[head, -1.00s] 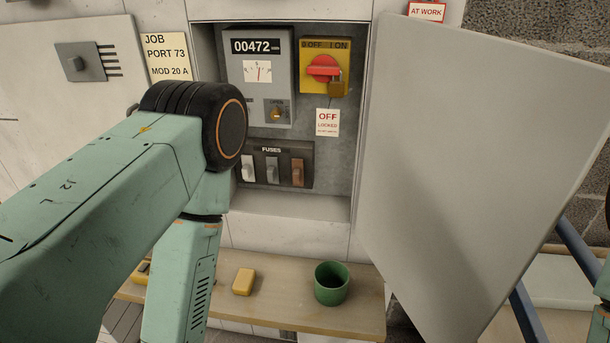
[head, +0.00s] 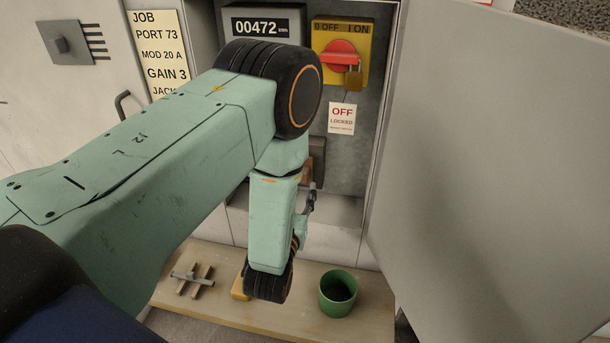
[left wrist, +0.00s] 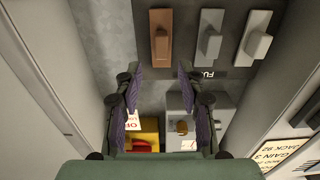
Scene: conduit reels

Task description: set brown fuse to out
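The brown fuse (left wrist: 161,38) shows in the left wrist view at the top, at the end of a row with a grey fuse (left wrist: 208,36) and a white fuse (left wrist: 257,37). That view is upside down to the head view. My left gripper (left wrist: 160,88) is open and empty, its two purple-padded fingers apart below the brown fuse in the picture and not touching it. In the head view my left arm hides nearly all of the fuse row, and the gripper (head: 309,200) shows only in part. My right gripper is out of view.
The cabinet door (head: 490,160) stands open at the right. A yellow switch box (head: 361,42) with red knob and padlock sits above an OFF tag (head: 342,118).

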